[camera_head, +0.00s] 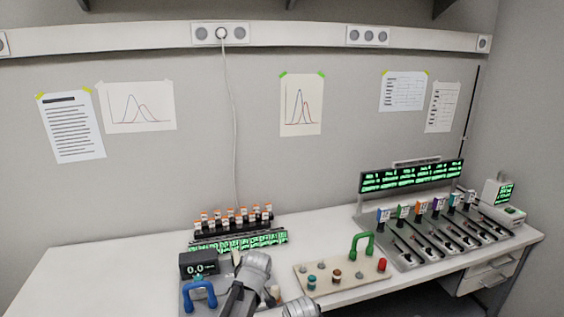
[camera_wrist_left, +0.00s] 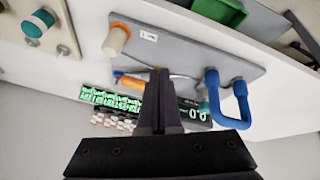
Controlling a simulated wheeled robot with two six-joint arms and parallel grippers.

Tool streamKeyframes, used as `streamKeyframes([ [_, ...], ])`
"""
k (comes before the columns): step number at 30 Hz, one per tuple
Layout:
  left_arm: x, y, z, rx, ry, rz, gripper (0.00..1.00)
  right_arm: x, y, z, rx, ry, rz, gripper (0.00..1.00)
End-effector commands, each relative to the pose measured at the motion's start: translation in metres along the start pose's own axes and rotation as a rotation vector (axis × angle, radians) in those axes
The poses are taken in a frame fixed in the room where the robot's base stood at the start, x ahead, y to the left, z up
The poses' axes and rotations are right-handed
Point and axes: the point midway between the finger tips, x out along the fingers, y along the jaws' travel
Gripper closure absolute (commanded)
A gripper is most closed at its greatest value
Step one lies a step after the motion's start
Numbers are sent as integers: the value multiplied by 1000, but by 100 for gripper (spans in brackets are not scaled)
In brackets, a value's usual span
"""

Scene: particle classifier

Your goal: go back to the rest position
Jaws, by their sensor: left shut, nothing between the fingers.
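In the left wrist view my left gripper (camera_wrist_left: 159,76) is shut, its two dark fingers together with nothing between them. Past it is a grey panel (camera_wrist_left: 185,48) with a blue handle (camera_wrist_left: 228,97), an orange and white knob (camera_wrist_left: 116,40) and a black display (camera_wrist_left: 192,112). In the head view a grey arm of mine (camera_head: 250,277) reaches over the right part of this panel and hides some of it. The fingertips are hard to make out there. My right gripper is not in view.
A rack of orange-capped vials (camera_head: 237,218) stands behind. A large multi-slot device (camera_head: 436,238) stands at right. The table (camera_head: 90,275) is clear at left.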

Motion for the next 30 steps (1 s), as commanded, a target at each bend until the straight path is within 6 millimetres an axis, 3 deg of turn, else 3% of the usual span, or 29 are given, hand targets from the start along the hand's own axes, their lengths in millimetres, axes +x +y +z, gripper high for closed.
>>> streamKeyframes([
  [1,-7,-36,11,76,-44,-29,100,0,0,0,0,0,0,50],
  [6,-19,-95,36,306,-178,-63,100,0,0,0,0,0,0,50],
  [18,-46,-170,80,636,-383,-20,100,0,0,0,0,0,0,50],
  [20,-50,-178,87,679,-408,-6,100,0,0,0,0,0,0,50],
  [30,-67,-147,138,856,-456,-26,100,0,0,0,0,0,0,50],
])
